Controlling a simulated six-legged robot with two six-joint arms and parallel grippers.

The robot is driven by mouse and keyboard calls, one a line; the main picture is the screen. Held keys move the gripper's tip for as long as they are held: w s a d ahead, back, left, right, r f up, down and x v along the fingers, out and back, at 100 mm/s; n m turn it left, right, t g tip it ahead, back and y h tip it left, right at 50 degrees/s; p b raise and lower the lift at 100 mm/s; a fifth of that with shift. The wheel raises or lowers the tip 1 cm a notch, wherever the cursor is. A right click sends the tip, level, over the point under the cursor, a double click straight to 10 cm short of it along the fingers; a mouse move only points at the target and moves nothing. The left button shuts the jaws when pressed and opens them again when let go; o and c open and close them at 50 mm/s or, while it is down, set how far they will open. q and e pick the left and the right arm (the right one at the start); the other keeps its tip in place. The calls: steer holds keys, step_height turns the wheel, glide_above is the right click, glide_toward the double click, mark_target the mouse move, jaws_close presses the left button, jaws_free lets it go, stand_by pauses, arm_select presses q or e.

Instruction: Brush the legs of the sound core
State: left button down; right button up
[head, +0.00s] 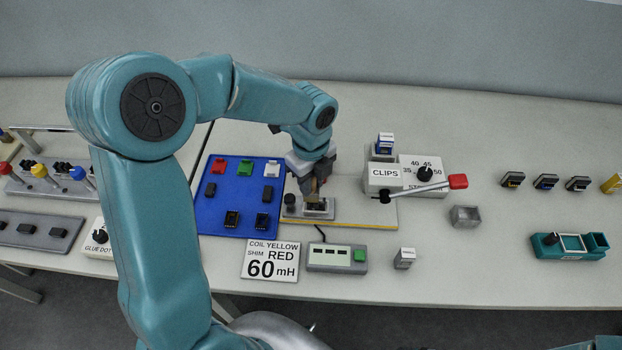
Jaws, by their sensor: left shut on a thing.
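My left gripper (308,178) is over the grey fixture, pointing down, and is shut on a small brownish thing that looks like the brush (312,190). The brush's lower end is at or just above a dark core (317,206) in the light grey nest; I cannot tell whether they touch. The gripper partly hides the core, and its legs are too small to make out. My right gripper is not in view.
A clips unit (383,178) with a red-ended lever (458,181) stands right of the fixture. A grey open box (465,216) and a teal tray (569,247) stand farther right.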

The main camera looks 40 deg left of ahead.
arm_select(q)
steer(key=shift+f, duration=0.3)
steer(key=shift+w+d+r, duration=0.1)
steer(key=shift+w+d, duration=0.2)
steer(key=shift+d, duration=0.2)
steer(key=shift+w+d+r, duration=0.1)
steer(key=shift+w+d, duration=0.2)
steer(key=shift+d, duration=0.2)
steer(key=shift+a, duration=0.1)
steer(key=shift+s+a+f, duration=0.1)
steer(key=shift+s+a, duration=0.5)
steer(key=shift+a, duration=0.3)
steer(key=shift+w+d+f, duration=0.1)
steer(key=shift+w+d, duration=0.2)
steer(key=shift+d, duration=0.2)
steer(key=shift+w+d, duration=0.3)
steer(key=shift+d, duration=0.2)
